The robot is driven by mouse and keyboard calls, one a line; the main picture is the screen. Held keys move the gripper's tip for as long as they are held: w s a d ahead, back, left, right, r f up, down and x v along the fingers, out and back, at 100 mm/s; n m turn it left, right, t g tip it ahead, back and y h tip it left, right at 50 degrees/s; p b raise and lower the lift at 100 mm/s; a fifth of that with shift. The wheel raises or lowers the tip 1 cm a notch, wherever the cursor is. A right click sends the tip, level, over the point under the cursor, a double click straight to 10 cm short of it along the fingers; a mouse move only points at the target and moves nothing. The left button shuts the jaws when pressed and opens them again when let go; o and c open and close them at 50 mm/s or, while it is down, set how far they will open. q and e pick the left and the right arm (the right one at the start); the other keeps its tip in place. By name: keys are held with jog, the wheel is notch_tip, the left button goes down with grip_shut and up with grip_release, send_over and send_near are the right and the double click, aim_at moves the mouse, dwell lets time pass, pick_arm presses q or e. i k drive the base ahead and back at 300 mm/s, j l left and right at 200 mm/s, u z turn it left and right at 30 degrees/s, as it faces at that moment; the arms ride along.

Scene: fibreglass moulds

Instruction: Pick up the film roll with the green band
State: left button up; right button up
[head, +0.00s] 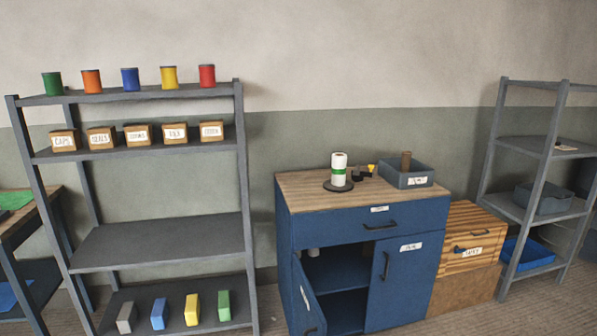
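A white roll with a green band (339,170) stands upright on a dark round base on the wooden top of a blue cabinet (300,187). It matches the film roll with the green band. Neither of my grippers shows in the head view.
Beside the roll are a small dark tool with a yellow part (366,171) and a grey bin (412,179) holding a brown cylinder. The cabinet's left door (309,299) hangs open. Shelf racks stand left (150,241) and right (545,146). A wooden drawer box (466,232) adjoins the cabinet's right side.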

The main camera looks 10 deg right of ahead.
aim_at(338, 159)
jog(key=u, duration=0.45)
jog(key=l+u, duration=0.15)
jog(key=u, duration=0.35)
jog(key=l+u, duration=0.15)
jog(key=u, duration=0.3)
jog(key=l+u, duration=0.1)
jog(key=u, duration=0.4)
jog(key=l+u, duration=0.15)
jog(key=u, duration=0.3)
jog(key=k+l, duration=0.2)
jog(key=l, duration=0.4)
jog(key=k+l, duration=0.2)
jog(key=l, duration=0.4)
jog(key=k+l, duration=0.2)
jog(key=l, duration=0.4)
jog(key=k+l+u, duration=0.1)
jog(key=l, duration=0.5)
jog(key=k+l, duration=0.3)
jog(key=l, duration=0.3)
jog(key=k+l, duration=0.2)
jog(key=l, duration=0.4)
jog(key=k+l, duration=0.2)
jog(key=l, duration=0.4)
jog(key=k+l, duration=0.2)
jog(key=l, duration=0.35)
jog(key=l+u, duration=0.05)
